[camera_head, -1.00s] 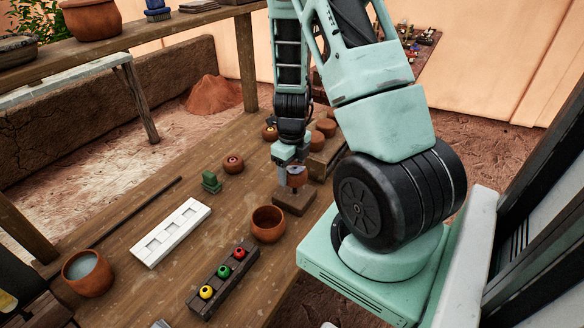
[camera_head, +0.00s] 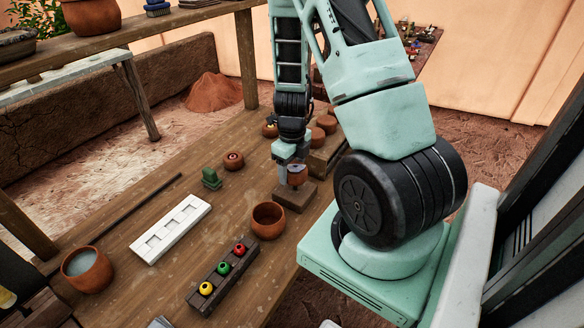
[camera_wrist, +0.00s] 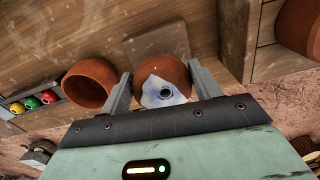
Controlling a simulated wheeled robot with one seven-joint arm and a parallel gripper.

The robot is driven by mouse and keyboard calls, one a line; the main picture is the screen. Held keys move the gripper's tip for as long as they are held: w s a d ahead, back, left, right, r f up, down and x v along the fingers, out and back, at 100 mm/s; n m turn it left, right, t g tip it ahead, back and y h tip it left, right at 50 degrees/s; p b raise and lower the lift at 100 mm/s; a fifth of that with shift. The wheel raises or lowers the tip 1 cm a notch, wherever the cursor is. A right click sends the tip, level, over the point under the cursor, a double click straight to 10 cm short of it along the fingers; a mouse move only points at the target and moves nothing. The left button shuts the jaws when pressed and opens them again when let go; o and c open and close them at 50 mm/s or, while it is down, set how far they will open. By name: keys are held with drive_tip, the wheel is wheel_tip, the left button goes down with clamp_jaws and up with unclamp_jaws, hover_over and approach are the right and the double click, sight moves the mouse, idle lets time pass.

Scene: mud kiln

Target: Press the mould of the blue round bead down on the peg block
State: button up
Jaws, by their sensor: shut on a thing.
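My gripper (camera_head: 294,165) is shut on a round terracotta mould (camera_head: 298,175), which sits between its two fingers. In the wrist view the mould (camera_wrist: 172,70) shows a pale bluish-white patch with a dark-ringed hole. The peg block (camera_head: 293,196), a square brown wooden block, lies on the bench just under the mould. It also shows behind the mould in the wrist view (camera_wrist: 150,40). The peg is hidden. I cannot tell whether the mould touches the block.
An empty terracotta bowl (camera_head: 268,220) stands close beside the block. A rack (camera_head: 214,285) with yellow, green and red beads, a white tray (camera_head: 170,230), a small green thing (camera_head: 211,179) and a red-bead mould (camera_head: 233,161) are to the left. Several terracotta pieces (camera_head: 326,124) stand behind.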

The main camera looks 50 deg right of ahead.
drive_tip(key=shift+f+b, duration=1.05)
drive_tip(key=shift+f, duration=0.3)
idle(1.1)
drive_tip(key=o, duration=1.4)
drive_tip(key=shift+c, duration=0.2)
wheel_tip(320, 180, up, 17)
drive_tip(key=p, duration=0.4)
drive_tip(key=shift+r, duration=0.2)
